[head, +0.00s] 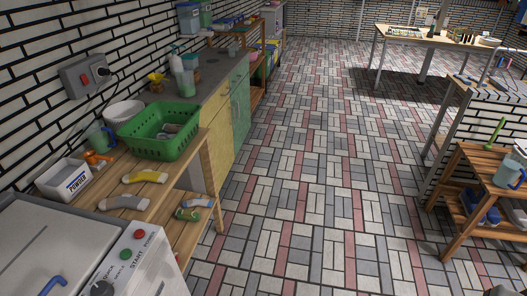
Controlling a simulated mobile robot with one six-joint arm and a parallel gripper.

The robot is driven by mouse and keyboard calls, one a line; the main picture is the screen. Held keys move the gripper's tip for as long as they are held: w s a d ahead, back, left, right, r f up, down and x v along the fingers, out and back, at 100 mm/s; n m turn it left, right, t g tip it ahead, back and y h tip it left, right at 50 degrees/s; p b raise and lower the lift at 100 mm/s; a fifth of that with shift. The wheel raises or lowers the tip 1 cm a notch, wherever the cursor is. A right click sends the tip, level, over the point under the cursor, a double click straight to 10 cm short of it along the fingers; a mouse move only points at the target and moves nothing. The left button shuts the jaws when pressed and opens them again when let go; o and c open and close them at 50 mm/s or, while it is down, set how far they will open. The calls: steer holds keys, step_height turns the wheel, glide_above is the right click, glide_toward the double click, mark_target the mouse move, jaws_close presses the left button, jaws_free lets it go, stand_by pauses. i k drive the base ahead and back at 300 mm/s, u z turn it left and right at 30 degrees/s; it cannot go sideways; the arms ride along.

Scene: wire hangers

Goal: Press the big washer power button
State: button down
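A white washer (52,237) stands at the bottom left, cut off by the frame edge. Its sloped control panel (150,272) faces right. A red round button (139,234) sits at the panel's far end, with a small label beside it that I cannot read for sure. A green round button (126,254) sits just nearer, by the word START. A dark knob (102,288) shows at the bottom edge. A blue handle (52,285) lies on the washer's top. I cannot tell whether the red button is pressed. My gripper is not in view.
A wooden shelf (165,195) beyond the washer holds socks, a white powder box (64,179) and a green basket (160,130). A red-button wall box (84,75) hangs above. The tiled floor (290,190) is open in the middle. A wooden rack (470,215) stands right.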

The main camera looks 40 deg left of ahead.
mark_target(139, 234)
steer(key=z, duration=0.05)
steer(key=i, duration=1.3)
steer(key=u, duration=0.7)
steer(key=k, duration=0.1)
steer(key=u, duration=2.7)
steer(key=i, duration=1)
